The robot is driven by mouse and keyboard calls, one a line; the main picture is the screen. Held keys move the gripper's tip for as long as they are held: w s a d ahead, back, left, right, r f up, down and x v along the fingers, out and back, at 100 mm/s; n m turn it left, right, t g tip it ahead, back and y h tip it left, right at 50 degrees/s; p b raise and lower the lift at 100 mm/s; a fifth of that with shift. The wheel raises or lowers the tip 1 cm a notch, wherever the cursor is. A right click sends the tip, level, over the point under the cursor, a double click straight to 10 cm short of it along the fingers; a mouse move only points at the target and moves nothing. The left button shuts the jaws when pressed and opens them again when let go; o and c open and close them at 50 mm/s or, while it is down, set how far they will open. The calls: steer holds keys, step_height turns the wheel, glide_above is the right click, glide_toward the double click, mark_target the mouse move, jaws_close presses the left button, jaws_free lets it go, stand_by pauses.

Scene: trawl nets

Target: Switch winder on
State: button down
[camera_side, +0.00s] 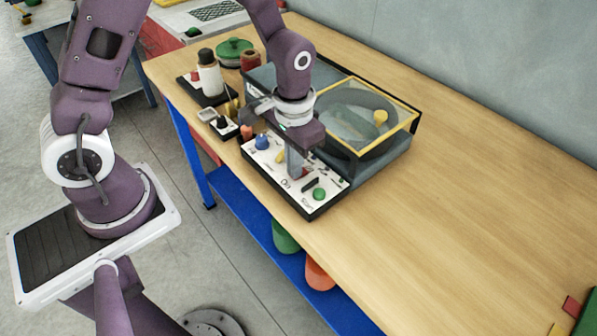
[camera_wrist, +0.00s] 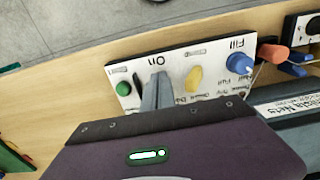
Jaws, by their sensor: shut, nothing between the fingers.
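The winder (camera_side: 400,160) is a grey machine with a yellow-framed clear lid, on the wooden bench. Its white control panel (camera_side: 268,168) faces front and carries a blue knob (camera_side: 262,141), a yellow knob (camera_side: 282,157), a dark switch (camera_side: 310,184) and a green button (camera_side: 319,193). The wrist view also shows the blue knob (camera_wrist: 239,64), yellow knob (camera_wrist: 194,78) and green button (camera_wrist: 123,88). My gripper (camera_side: 298,172) is shut and empty, pointing down over the panel. In the wrist view its fingertips (camera_wrist: 158,78) are by the "On" label, between yellow knob and green button. Contact cannot be told.
A white bottle (camera_side: 209,78), a green spool (camera_side: 234,48) and a dark red spool (camera_side: 250,60) stand left of the winder.

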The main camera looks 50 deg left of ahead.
steer(key=shift+f, duration=0.1)
steer(key=shift+r, duration=3.5)
steer(key=shift+r, duration=0.1)
steer(key=s+a+r+t, duration=0.1)
steer(key=s+r+t, duration=0.1)
steer(key=s+r, duration=0.5)
steer(key=s+a+r+t, duration=0.2)
steer(key=s+r+t, duration=0.1)
steer(key=s+r, duration=0.5)
steer(key=shift+s+a+r+t, duration=0.25)
steer(key=shift+s+a+t, duration=0.05)
steer(key=shift+s, duration=0.25)
